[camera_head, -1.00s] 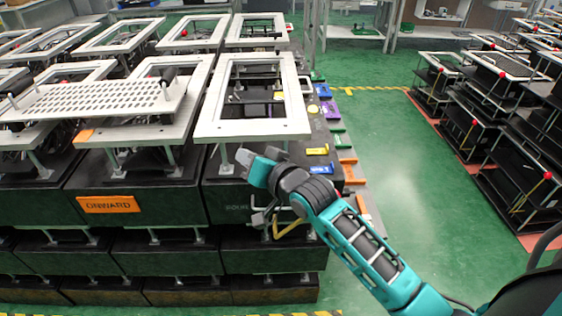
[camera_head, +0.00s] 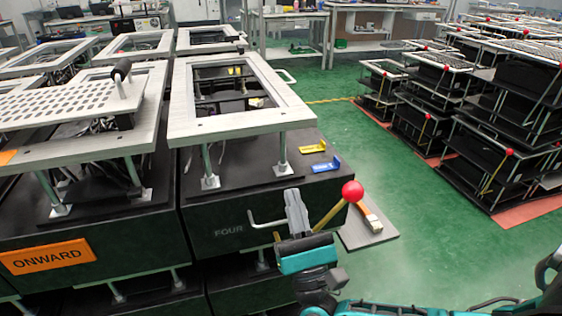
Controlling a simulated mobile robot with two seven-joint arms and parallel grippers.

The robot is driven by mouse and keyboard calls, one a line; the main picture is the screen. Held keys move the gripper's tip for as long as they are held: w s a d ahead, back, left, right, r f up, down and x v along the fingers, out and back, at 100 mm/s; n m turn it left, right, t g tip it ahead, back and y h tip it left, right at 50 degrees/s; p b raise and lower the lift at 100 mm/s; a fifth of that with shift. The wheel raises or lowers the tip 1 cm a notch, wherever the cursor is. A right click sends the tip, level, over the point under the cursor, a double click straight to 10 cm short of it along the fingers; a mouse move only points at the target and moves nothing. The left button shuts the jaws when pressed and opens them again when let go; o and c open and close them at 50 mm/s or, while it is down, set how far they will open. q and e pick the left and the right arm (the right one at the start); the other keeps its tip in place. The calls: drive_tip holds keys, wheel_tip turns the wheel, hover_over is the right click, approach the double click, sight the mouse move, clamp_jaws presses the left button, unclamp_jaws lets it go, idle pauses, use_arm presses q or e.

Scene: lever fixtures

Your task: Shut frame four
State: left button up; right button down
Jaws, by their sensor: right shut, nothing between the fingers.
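A black box labelled FOUR (camera_head: 228,230) stands in front of me. A pale rectangular frame (camera_head: 182,108) sits raised above it on metal posts. A lever with a yellow rod (camera_head: 329,216) and a red ball (camera_head: 352,191) slants up to the right at the box's front right corner. A bent metal handle (camera_head: 268,223) sticks out of the front face. My right gripper (camera_head: 296,193) points upward, shut and empty, between the handle and the yellow rod. I cannot tell whether it touches either. It hides part of the box's front. My left gripper is not in view.
A neighbouring box with an orange ONWARD sign (camera_head: 48,257) and a perforated plate (camera_head: 62,104) stands to the left. Blue (camera_head: 326,164) and yellow (camera_head: 312,147) tabs sit on box FOUR's right edge. Racks with red-ball levers (camera_head: 495,150) stand right, across open green floor (camera_head: 390,190).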

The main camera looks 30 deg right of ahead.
sight(281, 128)
use_arm(q)
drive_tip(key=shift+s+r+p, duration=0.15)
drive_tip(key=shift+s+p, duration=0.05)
drive_tip(key=shift+p, duration=0.3)
use_arm(e)
drive_tip(key=w+d+r+h, duration=0.1)
drive_tip(key=w+d+r, duration=0.1)
drive_tip(key=w+r, duration=0.4)
drive_tip(key=shift+w+r, duration=0.3)
drive_tip(key=shift+r, duration=0.2)
drive_tip(key=shift+y, duration=0.3)
use_arm(q)
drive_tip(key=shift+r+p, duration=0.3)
drive_tip(key=shift+p, duration=0.05)
use_arm(e)
drive_tip(key=shift+d+r+n+y, duration=0.15)
drive_tip(key=shift+r+n+y, duration=0.55)
